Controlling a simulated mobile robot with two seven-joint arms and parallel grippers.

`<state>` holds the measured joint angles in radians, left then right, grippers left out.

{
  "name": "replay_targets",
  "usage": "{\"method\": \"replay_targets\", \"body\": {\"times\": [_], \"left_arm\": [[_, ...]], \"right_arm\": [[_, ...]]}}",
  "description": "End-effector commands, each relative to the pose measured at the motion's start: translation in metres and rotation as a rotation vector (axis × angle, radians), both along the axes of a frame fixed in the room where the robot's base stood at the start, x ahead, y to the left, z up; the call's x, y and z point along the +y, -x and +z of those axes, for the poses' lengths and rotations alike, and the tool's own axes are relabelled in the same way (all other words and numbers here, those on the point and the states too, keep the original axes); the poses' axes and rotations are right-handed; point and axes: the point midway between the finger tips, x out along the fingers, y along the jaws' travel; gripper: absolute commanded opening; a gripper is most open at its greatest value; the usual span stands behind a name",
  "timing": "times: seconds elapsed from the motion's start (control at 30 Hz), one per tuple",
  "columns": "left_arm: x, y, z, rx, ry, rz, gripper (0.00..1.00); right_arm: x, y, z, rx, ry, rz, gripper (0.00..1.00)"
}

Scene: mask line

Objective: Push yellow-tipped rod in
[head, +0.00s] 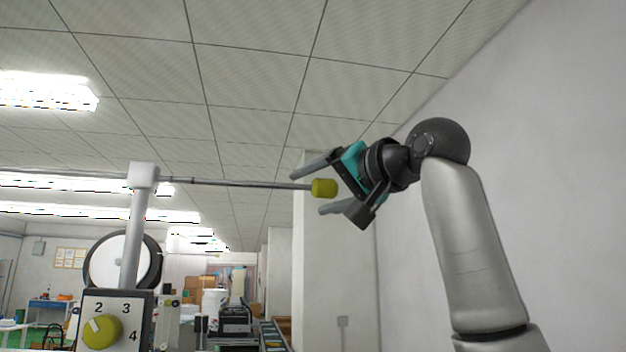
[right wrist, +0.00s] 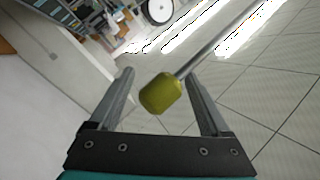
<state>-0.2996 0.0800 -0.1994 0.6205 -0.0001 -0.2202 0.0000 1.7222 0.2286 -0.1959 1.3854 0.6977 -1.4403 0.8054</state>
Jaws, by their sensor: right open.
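The rod (head: 240,184) is thin, grey and roughly level, running through a white holder (head: 143,176) on top of a post. Its yellow tip (head: 324,188) is at the right end. My right gripper (head: 310,188) is open, with its two fingers pointing left, one above and one below the tip. In the right wrist view the yellow tip (right wrist: 160,93) lies between the two fingers, and the rod (right wrist: 215,48) runs away to the upper right. The gripper is not closed on the tip; I cannot tell whether a finger touches it. My left gripper is not in view.
Below the post is a panel with a yellow knob (head: 101,331) and numbers. A large white reel (head: 122,261) stands behind the post. A pale pillar (head: 335,270) and a plain wall (head: 560,150) are at the right. Air around the rod's right part looks clear.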

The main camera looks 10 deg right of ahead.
Motion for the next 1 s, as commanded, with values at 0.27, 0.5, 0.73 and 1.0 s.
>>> {"method": "replay_targets", "body": {"times": [0.27, 0.5, 0.73, 1.0], "left_arm": [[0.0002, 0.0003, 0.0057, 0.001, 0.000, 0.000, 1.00], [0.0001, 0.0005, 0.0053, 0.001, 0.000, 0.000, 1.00], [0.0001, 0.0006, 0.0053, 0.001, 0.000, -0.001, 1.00], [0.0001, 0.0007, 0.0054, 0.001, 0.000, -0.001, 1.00]], "right_arm": [[0.0053, -0.0113, -0.0006, 0.000, 0.000, -0.001, 0.81], [0.0052, -0.0111, -0.0008, 0.001, 0.000, -0.001, 0.74], [0.0051, -0.0108, -0.0007, 0.000, 0.000, 0.000, 0.48], [0.0049, -0.0109, -0.0009, 0.001, 0.000, -0.001, 0.18]]}}
